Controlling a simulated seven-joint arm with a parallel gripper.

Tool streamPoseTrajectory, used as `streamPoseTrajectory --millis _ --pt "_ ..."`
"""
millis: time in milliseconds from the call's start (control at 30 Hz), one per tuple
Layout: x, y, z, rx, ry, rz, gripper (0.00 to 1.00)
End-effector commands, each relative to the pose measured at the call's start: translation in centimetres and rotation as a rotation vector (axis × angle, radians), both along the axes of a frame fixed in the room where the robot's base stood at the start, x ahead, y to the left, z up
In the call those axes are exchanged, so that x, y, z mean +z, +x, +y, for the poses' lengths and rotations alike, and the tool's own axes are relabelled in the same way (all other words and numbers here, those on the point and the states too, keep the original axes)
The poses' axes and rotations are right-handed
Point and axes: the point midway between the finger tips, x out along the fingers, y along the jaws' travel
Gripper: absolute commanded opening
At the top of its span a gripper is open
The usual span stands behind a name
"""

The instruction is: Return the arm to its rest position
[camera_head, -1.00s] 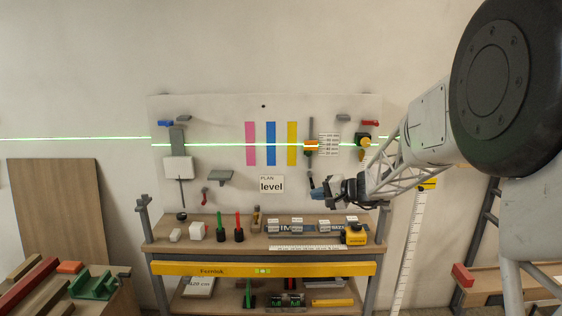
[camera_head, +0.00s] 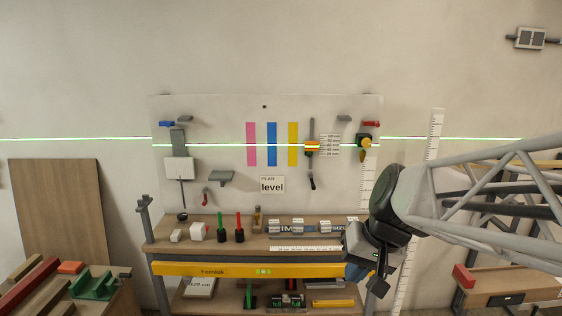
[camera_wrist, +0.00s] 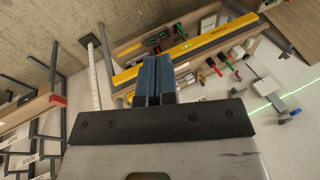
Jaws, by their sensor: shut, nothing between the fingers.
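My gripper (camera_wrist: 155,78) is shut and empty; its two blue-grey fingers lie side by side in the wrist view. In the head view my gripper (camera_head: 376,282) hangs low at the right end of the workbench, in front of the yellow spirit level's right end. My wrist hides the right end of the upper shelf, and nothing is held.
The white wall panel (camera_head: 330,195) carries coloured strips and small fixtures. The workbench shelf (camera_head: 160,241) holds small blocks and tools, with the yellow level (camera_head: 215,269) along its front. A side table (camera_head: 520,287) stands at right.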

Motion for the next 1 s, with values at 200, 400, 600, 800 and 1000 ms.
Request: streamPoseTrajectory --millis 200,400,600,800,1000 --pt "-1.0 -7.1 -2.4 0.019 -0.195 -0.026 0.0" --pt "-1.8 -10.8 -4.1 0.022 -0.313 -0.052 0.0" --pt "-2.1 -11.9 -4.7 0.023 -0.352 -0.061 0.0" --pt "-2.1 -11.9 -4.7 0.023 -0.353 -0.061 0.0" --pt "-2.1 -11.5 -4.7 0.022 -0.352 -0.066 0.26"
